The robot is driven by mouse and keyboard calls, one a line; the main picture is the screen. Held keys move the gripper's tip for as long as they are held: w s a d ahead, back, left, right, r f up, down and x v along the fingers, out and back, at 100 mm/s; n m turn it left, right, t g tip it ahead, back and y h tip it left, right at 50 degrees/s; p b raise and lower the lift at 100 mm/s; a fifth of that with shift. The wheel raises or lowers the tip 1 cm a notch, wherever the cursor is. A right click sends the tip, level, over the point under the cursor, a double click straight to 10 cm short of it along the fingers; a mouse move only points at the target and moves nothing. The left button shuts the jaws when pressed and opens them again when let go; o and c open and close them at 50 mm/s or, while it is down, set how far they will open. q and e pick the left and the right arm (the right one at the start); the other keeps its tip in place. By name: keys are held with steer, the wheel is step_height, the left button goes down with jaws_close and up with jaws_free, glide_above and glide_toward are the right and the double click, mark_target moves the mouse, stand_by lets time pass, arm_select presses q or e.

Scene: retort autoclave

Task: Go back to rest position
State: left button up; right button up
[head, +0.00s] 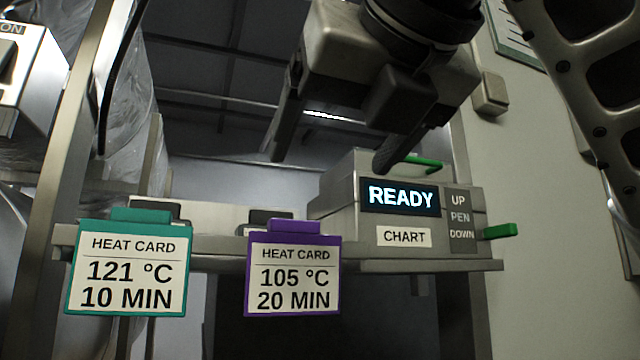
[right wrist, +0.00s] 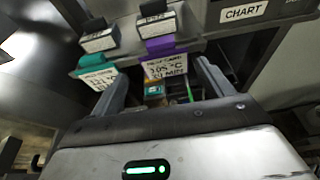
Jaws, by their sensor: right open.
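My right gripper (head: 333,155) comes in from the top of the head view, open and empty, its two fingers pointing down. It appears above and in front of the shelf (head: 380,267), with one finger overlapping the top of the chart recorder (head: 335,200). In the right wrist view the open fingers (right wrist: 160,80) stand apart, with the purple heat card (right wrist: 165,65) showing between and beyond them. I cannot tell the exact distance between gripper and card. My left gripper is not in view.
A teal heat card (head: 127,270) and a purple heat card (head: 293,275) hang from the shelf's front edge. The recorder's display (head: 400,197) reads READY. A green lever (head: 500,231) sticks out at its right. A switch box (head: 28,75) stands at upper left.

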steer(key=shift+v, duration=0.85)
